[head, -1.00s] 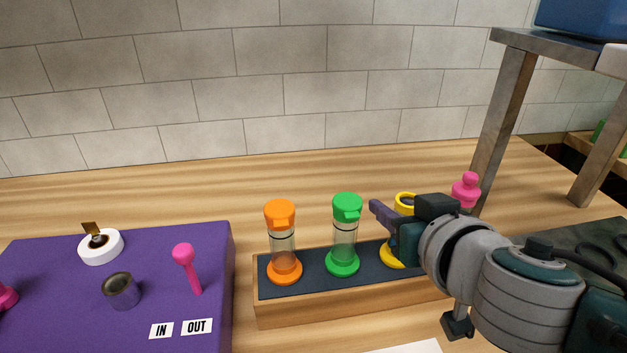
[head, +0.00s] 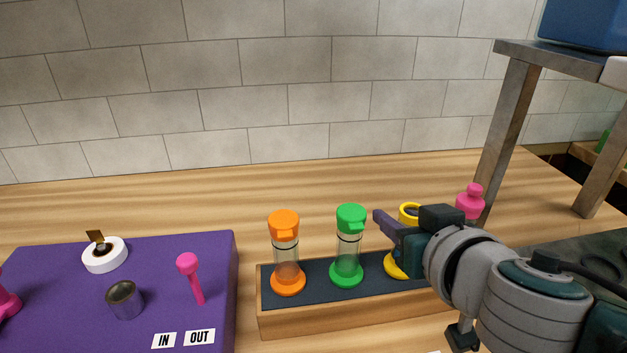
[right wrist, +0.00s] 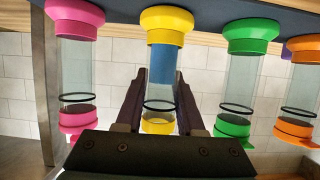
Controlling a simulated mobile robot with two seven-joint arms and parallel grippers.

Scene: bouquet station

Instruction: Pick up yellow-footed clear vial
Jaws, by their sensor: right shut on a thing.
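The yellow-footed clear vial stands in the wooden rack (head: 330,322). Its yellow foot (head: 396,265) and yellow top ring (head: 409,213) show in the head view; my gripper hides most of its clear body. My right gripper (head: 388,226) is shut on the vial from the right. In the right wrist view, which looks upside down, the yellow-footed vial (right wrist: 167,22) is between the two fingers (right wrist: 160,90), with a blue band inside near its foot. The foot appears to be on the rack. My left gripper is not in view.
Green (head: 348,248) and orange (head: 286,255) vials stand left of it in the rack; a pink one (head: 471,203) stands to the right. A purple board (head: 70,310) lies left. A metal shelf leg (head: 505,140) rises behind my right arm.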

